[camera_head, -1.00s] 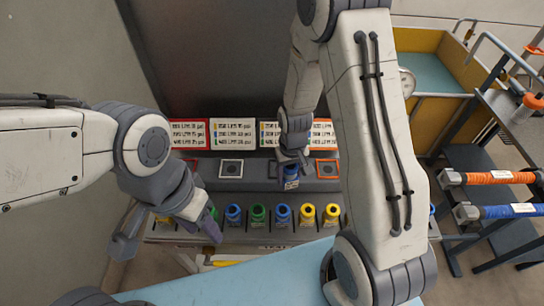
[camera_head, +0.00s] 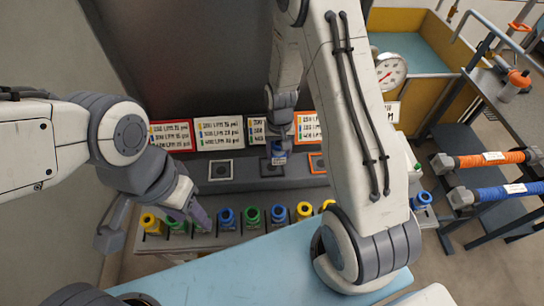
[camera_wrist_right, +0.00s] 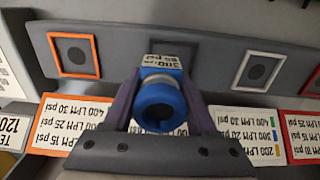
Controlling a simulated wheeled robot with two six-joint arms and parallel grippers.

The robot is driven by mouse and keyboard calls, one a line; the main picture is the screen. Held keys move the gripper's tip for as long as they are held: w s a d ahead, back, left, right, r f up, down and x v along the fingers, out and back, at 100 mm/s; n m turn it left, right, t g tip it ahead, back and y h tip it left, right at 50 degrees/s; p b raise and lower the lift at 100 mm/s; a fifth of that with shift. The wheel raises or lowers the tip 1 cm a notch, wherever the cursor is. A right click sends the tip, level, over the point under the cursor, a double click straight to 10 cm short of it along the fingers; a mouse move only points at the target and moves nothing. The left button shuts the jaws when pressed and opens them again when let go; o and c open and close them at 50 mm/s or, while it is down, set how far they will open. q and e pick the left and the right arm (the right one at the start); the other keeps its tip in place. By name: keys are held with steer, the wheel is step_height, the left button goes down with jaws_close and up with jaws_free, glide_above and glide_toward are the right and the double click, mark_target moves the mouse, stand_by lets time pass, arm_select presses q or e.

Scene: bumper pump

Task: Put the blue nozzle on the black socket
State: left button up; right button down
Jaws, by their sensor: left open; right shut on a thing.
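The blue nozzle (camera_head: 278,156) is held in my right gripper (camera_head: 279,149), directly above or at the black socket (camera_head: 271,169) on the grey ledge. In the right wrist view the blue nozzle (camera_wrist_right: 160,104) is between the two fingers, its open round end facing the camera and a white label on its top. It covers most of the black socket (camera_wrist_right: 180,48), whose dark frame shows just behind it. I cannot tell whether nozzle and socket touch. My left gripper (camera_head: 197,216) is open, low over the front row of nozzles at the left.
A white-framed socket (camera_head: 220,170) and an orange-framed socket (camera_head: 318,162) flank the black one. Label cards (camera_head: 219,133) stand behind. A front rack holds yellow (camera_head: 150,222), green (camera_head: 252,216) and blue (camera_head: 278,214) nozzles. A pressure gauge (camera_head: 390,71) is at right.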

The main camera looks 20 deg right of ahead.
mark_target(272, 167)
steer(key=shift+w+a+f+p, duration=0.3)
steer(key=shift+w+a+f, duration=0.4)
steer(key=shift+a+f, duration=0.15)
step_height(272, 167, down, 3)
steer(key=shift+r+p, duration=0.1)
steer(key=shift+p, duration=0.55)
steer(key=shift+f, duration=0.45)
steer(key=shift+f, duration=0.1)
steer(key=shift+c, duration=1)
jaws_free()
